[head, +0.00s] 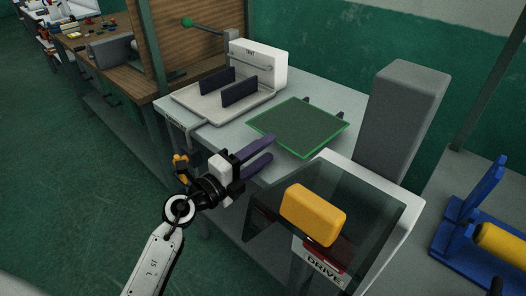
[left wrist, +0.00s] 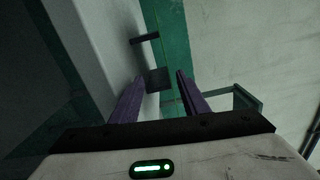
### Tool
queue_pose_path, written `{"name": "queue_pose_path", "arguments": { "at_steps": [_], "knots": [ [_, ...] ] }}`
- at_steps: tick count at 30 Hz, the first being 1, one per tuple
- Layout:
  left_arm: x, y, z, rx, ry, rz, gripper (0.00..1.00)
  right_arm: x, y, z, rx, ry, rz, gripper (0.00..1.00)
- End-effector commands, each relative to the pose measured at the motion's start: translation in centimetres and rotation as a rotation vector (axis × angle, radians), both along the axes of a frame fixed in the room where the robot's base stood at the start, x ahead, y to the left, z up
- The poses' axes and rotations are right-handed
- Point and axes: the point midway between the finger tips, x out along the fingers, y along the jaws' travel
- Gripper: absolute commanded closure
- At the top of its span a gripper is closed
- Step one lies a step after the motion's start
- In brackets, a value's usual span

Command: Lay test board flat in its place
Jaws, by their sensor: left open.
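A flat dark green square with a bright green edge (head: 298,128) lies on the grey table. I cannot tell whether it is the test board or the marked place for it. My left gripper (head: 272,148) has two purple fingers, spread apart and empty, near the table's front edge, to the lower left of the green square. In the left wrist view the left gripper (left wrist: 160,77) also shows open, with nothing between the fingers. My right gripper is not in view.
A white fixture (head: 258,62) with two dark upright plates stands at the back left of the table. A clear-topped box (head: 380,215) marked DRIVE, with a yellow block (head: 313,214), is at the front right. A tall grey block (head: 402,120) stands behind it.

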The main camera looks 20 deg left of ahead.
Motion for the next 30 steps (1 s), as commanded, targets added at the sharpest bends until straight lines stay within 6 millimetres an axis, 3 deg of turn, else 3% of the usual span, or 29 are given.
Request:
{"name": "queue_pose_path", "arguments": {
  "at_steps": [5,18,30],
  "knots": [
    [-1.1,0.4,-0.1,0.002,0.002,0.0,0.59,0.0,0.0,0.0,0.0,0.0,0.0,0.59],
    [-8.5,3.1,-0.2,0.001,0.002,0.001,0.59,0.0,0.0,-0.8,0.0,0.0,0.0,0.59],
    [-9.7,3.5,0.1,0.0,-0.001,0.0,0.59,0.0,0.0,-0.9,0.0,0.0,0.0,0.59]
  ]
}}
